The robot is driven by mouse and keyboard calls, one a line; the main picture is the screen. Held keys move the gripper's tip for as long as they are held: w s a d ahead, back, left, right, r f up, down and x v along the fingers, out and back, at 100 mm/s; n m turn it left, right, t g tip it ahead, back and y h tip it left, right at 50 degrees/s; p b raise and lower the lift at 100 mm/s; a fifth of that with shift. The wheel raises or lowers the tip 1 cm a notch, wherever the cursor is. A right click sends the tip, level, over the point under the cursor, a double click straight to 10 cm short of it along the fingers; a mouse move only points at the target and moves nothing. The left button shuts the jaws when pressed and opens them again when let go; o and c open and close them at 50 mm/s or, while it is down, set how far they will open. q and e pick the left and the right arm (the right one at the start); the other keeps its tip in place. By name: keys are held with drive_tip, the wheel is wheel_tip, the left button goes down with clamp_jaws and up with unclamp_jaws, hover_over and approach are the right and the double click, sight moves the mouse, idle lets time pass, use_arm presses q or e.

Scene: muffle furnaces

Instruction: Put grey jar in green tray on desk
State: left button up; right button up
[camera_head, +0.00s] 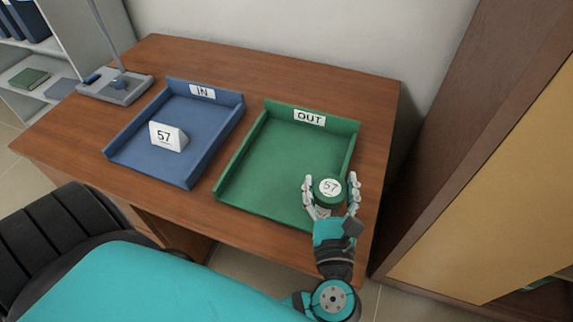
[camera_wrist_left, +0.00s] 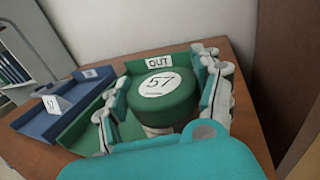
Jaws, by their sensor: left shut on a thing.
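The jar (camera_head: 329,188) has a dark green lid with a white round label reading 57; its body is mostly hidden below the lid. My left gripper (camera_head: 331,180) is shut on the jar, with fingers on both sides of it. The jar is upright over the front right part of the green tray (camera_head: 265,155), which carries an OUT label. I cannot tell whether the jar touches the tray floor. The wrist view shows the jar's lid (camera_wrist_left: 162,98) close up between the fingers. My right gripper is not in view.
A blue tray (camera_head: 215,135) labelled IN stands to the left on the wooden desk (camera_head: 265,80), holding a white 57 card (camera_head: 168,136). A lamp base (camera_head: 115,88) is at the desk's left end. A tall cabinet (camera_head: 480,130) stands right of the desk. A black chair (camera_head: 45,230) is in front.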

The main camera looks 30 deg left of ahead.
use_arm(q)
drive_tip(key=shift+w+d+r+n+g+y, duration=0.15)
drive_tip(key=shift+d+n+y, duration=0.1)
drive_tip(key=shift+d, duration=0.2)
drive_tip(key=shift+w+d+n+g+y, duration=0.15)
drive_tip(key=shift+d+y, duration=0.1)
drive_tip(key=shift+d, duration=0.15)
hover_over(285, 178)
drive_tip(key=f, duration=0.1)
wheel_tip(285, 178, down, 4)
drive_tip(key=shift+r, duration=0.1)
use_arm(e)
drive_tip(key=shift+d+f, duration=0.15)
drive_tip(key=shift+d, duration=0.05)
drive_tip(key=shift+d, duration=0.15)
use_arm(q)
drive_tip(key=o, duration=1.4)
drive_tip(key=shift+f, duration=0.2)
drive_tip(key=shift+o, duration=0.2)
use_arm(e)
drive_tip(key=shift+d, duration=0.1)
